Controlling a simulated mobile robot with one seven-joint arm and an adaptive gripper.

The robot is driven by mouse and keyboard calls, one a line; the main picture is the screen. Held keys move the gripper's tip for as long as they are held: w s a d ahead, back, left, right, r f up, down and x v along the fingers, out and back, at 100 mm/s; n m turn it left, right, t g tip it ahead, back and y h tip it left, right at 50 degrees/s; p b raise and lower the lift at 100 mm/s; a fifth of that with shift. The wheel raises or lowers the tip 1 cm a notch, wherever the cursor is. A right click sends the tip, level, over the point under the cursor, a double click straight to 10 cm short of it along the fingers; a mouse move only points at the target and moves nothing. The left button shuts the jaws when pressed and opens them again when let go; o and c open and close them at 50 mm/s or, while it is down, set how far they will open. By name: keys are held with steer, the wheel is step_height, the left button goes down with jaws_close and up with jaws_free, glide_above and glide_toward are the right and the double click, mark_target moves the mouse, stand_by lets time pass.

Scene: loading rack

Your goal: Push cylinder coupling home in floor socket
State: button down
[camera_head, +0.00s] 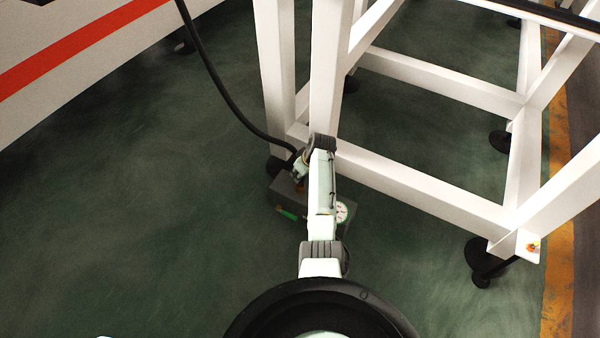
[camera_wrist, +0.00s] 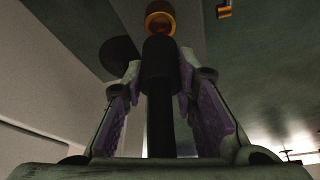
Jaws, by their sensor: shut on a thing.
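A black cylinder coupling (camera_wrist: 158,60) stands between the purple pads of my gripper (camera_wrist: 160,82), which is shut on it. A brass ring with an orange-red inside (camera_wrist: 160,20) shows just past the coupling's far end; I cannot tell whether they touch or how deep the coupling sits. In the head view my gripper (camera_head: 299,168) is low at the foot of the white rack, over a dark grey floor box (camera_head: 290,187). My arm hides much of the box. A black hose (camera_head: 222,88) runs down to the gripper. The socket mouth is hidden in the head view.
A round white gauge (camera_head: 343,211) and a green part (camera_head: 288,214) are at the box. The white rack (camera_head: 420,190) stands close behind and to the right. A white body with a red stripe (camera_head: 70,55) is at upper left. The green floor at left is clear.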

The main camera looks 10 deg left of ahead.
steer(key=shift+f+b, duration=1.3)
steer(key=shift+f, duration=0.35)
steer(key=c, duration=1.2)
jaws_free()
steer(key=shift+r, duration=0.15)
steer(key=v, duration=1.1)
steer(key=shift+s+d+r, duration=0.15)
steer(key=shift+s+r, duration=0.05)
steer(key=shift+r, duration=0.15)
steer(key=shift+s, duration=0.1)
